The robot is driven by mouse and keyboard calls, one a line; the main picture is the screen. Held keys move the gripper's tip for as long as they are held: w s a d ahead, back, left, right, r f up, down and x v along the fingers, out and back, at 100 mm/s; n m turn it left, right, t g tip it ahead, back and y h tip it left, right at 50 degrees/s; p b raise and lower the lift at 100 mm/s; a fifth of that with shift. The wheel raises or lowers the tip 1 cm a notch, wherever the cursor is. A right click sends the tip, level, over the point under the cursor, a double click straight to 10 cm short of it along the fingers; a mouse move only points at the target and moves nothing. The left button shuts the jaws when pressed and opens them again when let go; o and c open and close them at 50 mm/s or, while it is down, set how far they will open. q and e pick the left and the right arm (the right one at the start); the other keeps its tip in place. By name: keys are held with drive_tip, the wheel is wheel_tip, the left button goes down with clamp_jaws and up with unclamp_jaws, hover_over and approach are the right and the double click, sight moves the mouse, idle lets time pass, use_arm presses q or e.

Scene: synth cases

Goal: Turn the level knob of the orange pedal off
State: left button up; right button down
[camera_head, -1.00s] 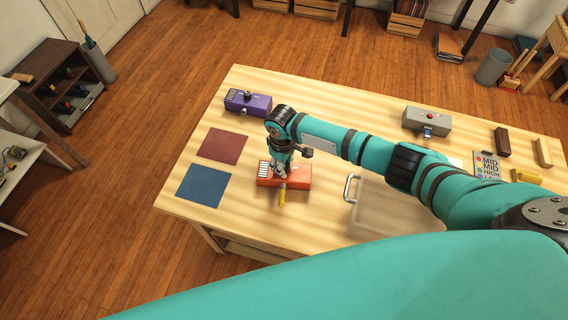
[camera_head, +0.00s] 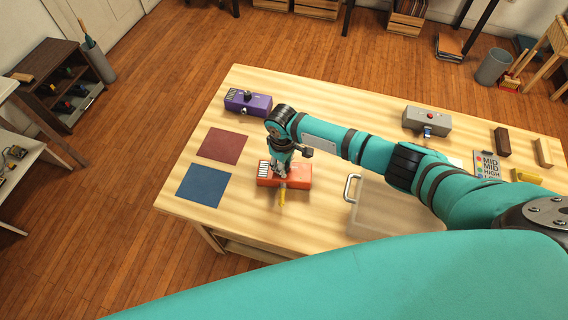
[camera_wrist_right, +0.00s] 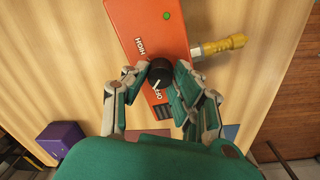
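The orange pedal (camera_head: 298,176) lies on the wooden table below my right arm; a yellow plug sticks out of its side. In the right wrist view the orange pedal (camera_wrist_right: 150,35) shows a green light and the labels HIGH and OFF. Its black level knob (camera_wrist_right: 159,73) has a white mark that points towards OFF. My right gripper (camera_wrist_right: 160,71) has a fingertip on each side of the knob, and both appear to touch it. In the head view the right gripper (camera_head: 282,171) hides the knob. My left gripper is not in view.
A purple pedal (camera_head: 248,102) and a grey pedal (camera_head: 427,121) stand farther back. A red mat (camera_head: 222,146) and a blue mat (camera_head: 204,185) lie left of the orange pedal. A clear tray with a handle (camera_head: 351,188) is to the right. A label card (camera_head: 487,166) lies farther right.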

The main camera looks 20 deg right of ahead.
drive_tip(key=c, duration=1.1)
unclamp_jaws()
drive_tip(key=shift+o, duration=0.2)
drive_tip(key=shift+r, duration=0.1)
wheel_tip(320, 180, up, 12)
drive_tip(key=shift+s+a, duration=0.15)
drive_tip(key=shift+a, duration=0.05)
